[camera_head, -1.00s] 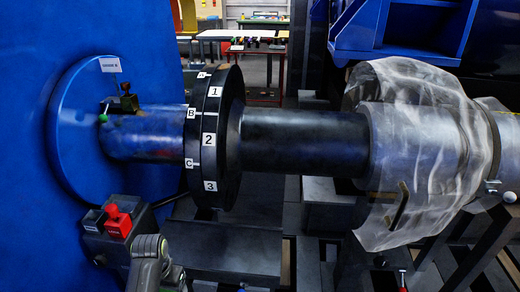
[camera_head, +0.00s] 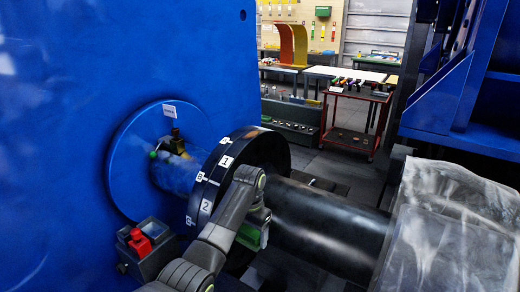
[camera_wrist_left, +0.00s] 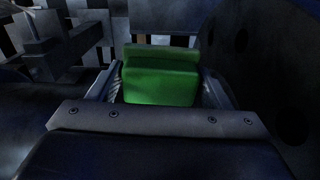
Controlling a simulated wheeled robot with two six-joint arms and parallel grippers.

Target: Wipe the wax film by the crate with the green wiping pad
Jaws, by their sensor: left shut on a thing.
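My left gripper (camera_head: 254,222) is in front of the dark shaft, just right of the black flange. It is shut on the green wiping pad (camera_head: 249,237), which shows as a small green patch below the gripper. In the left wrist view the pad (camera_wrist_left: 160,84) is a bright green block between the two fingers (camera_wrist_left: 160,92). I cannot make out a wax film in either view, nor identify a crate for certain. My right gripper is not in view.
The black flange (camera_head: 206,190) carries number and letter labels. Clear plastic wrap (camera_head: 450,225) covers the shaft at right. A red cart (camera_head: 350,140) stands behind.

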